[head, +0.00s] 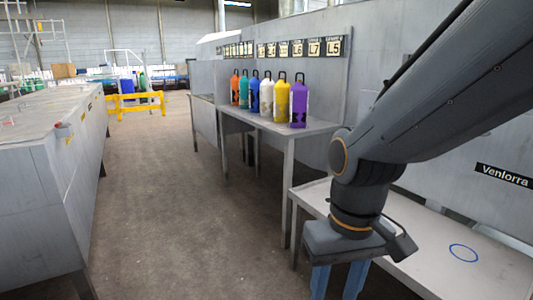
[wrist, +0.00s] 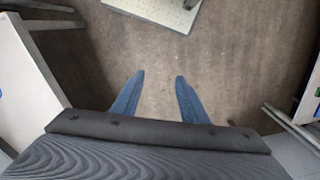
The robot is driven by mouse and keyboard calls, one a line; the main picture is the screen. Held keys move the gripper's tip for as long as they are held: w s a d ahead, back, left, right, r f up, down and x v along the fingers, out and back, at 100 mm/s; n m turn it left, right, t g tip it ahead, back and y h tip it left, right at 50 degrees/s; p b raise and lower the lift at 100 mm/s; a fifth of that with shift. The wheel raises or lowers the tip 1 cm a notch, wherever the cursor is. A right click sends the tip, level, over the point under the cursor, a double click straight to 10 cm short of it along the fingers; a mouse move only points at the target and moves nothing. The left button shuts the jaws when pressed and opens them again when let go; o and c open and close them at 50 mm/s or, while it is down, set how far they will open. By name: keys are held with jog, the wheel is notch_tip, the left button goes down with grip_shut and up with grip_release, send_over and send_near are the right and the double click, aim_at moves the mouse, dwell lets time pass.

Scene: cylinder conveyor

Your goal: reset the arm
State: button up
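My arm reaches in from the upper right in the head view and bends down at the wrist. My gripper (wrist: 159,82) points down with its two blue fingers apart and nothing between them. In the head view the gripper (head: 338,284) hangs at the bottom, in front of the low white table, and its fingertips are cut off by the frame edge. Bare floor (wrist: 150,50) shows beneath the fingers in the wrist view.
A low white table (head: 425,240) with a blue ring mark (head: 463,253) stands at right. Several coloured cylinders, including a purple one (head: 299,105), stand on a grey table (head: 318,127) behind. A long grey counter (head: 50,130) is at left. The aisle floor (head: 165,200) is clear.

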jog(key=d+r+m+p, duration=0.2)
jog(key=d+r+p, duration=0.5)
jog(key=p, duration=0.6)
jog(key=shift+d+r+h, duration=0.2)
jog(key=shift+d+h, duration=0.1)
jog(key=shift+d, duration=0.1)
jog(key=shift+c, duration=1.1)
jog(key=shift+d+m, duration=0.1)
jog(key=shift+m, duration=0.2)
